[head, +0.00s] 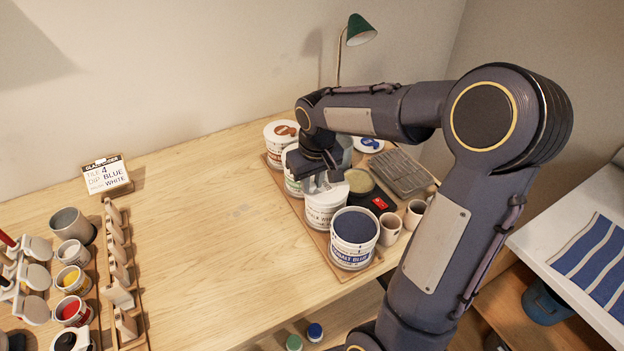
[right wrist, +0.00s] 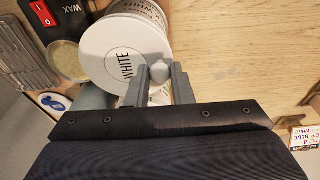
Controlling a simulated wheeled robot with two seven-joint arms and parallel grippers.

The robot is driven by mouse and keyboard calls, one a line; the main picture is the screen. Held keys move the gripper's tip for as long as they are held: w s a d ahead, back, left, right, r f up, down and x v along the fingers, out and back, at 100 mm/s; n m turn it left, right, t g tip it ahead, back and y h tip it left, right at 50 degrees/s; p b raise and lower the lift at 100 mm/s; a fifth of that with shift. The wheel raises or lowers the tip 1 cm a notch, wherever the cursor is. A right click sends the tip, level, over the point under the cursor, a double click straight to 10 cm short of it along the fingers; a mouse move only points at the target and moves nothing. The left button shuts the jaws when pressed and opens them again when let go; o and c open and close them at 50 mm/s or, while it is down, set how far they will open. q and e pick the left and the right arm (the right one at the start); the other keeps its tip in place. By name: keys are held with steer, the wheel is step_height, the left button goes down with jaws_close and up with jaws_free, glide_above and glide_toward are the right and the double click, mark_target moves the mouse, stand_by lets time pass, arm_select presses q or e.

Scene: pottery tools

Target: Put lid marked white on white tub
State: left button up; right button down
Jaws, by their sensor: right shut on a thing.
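The white tub (head: 324,216) stands in the row of tubs on a wooden board, between the cobalt blue tub and a green-labelled one. My right gripper (head: 322,182) points down over it. My gripper partly hides the lid in the head view. My left gripper is not in view.
The open cobalt blue tub (head: 353,240) stands right in front. A black wax pot (head: 368,190), two small cups (head: 390,228) and a grey rack (head: 397,172) are to the right. The table's middle is clear.

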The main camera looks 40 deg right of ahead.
steer(key=c, duration=1.3)
jaws_free()
steer(key=shift+f, duration=0.1)
step_height(320, 180, up, 11)
steer(key=s, duration=0.2)
steer(key=s+a+f+t+y, duration=0.1)
steer(key=s+a+f, duration=0.1)
steer(key=s, duration=0.4)
steer(key=s+a+f+t+y, duration=0.1)
steer(key=s+a+f, duration=0.1)
steer(key=s+a, duration=0.3)
steer(key=s+a+f+t+y, duration=0.1)
steer(key=s+a+f+y, duration=0.1)
steer(key=s, duration=0.4)
steer(key=shift+s+a+f+m+t+b, duration=0.2)
steer(key=shift+a+f, duration=0.1)
steer(key=shift+a, duration=0.35)
steer(key=shift+s+a+f+m+t+b, duration=0.1)
steer(key=shift+a+f+t, duration=0.15)
steer(key=shift+a, duration=0.35)
